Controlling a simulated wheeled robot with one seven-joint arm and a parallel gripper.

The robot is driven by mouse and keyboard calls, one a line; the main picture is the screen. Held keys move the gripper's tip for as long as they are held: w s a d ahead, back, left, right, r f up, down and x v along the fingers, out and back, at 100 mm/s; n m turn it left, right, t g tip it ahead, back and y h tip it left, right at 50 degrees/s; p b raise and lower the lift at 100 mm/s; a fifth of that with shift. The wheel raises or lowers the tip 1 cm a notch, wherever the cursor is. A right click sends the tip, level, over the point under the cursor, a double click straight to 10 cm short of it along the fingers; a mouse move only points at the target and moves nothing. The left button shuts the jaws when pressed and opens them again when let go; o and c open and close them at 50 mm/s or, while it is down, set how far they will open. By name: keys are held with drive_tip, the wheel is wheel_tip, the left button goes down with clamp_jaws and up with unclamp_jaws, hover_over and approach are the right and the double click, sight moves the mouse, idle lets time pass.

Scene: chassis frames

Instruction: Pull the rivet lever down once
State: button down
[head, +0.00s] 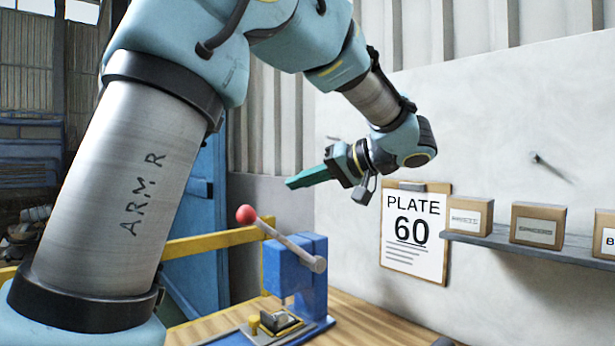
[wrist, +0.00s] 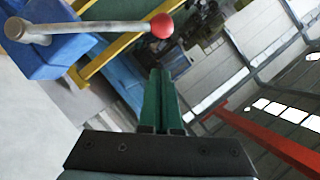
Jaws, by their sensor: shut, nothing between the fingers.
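The rivet lever (head: 290,242) is a grey metal rod with a red ball knob (head: 246,214) at its upper left end. It pivots on the side of a blue press (head: 307,275) on the wooden bench. The lever slants up to the left, with the knob raised. My gripper (head: 289,184) has green fingers, shut and empty, above and to the right of the knob in the head view, apart from it. In the wrist view my gripper (wrist: 160,72) points past the red knob (wrist: 162,25), which shows up and slightly right of the fingertips.
A small plate fixture (head: 275,324) sits at the press's foot. A yellow rail (head: 215,242) runs behind the press. A clipboard reading "PLATE 60" (head: 416,232) hangs on the wall, beside a shelf (head: 530,247) with cardboard boxes. Open air surrounds my gripper.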

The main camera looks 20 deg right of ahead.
drive_tip(key=w+a+f+p, duration=0.1)
drive_tip(key=w+a+f, duration=0.2)
drive_tip(key=a, duration=0.3)
drive_tip(key=shift+w+a+f+p, duration=0.15)
drive_tip(key=shift+w+f+p, duration=0.2)
drive_tip(key=shift+f, duration=0.4)
drive_tip(key=shift+s+f, duration=0.1)
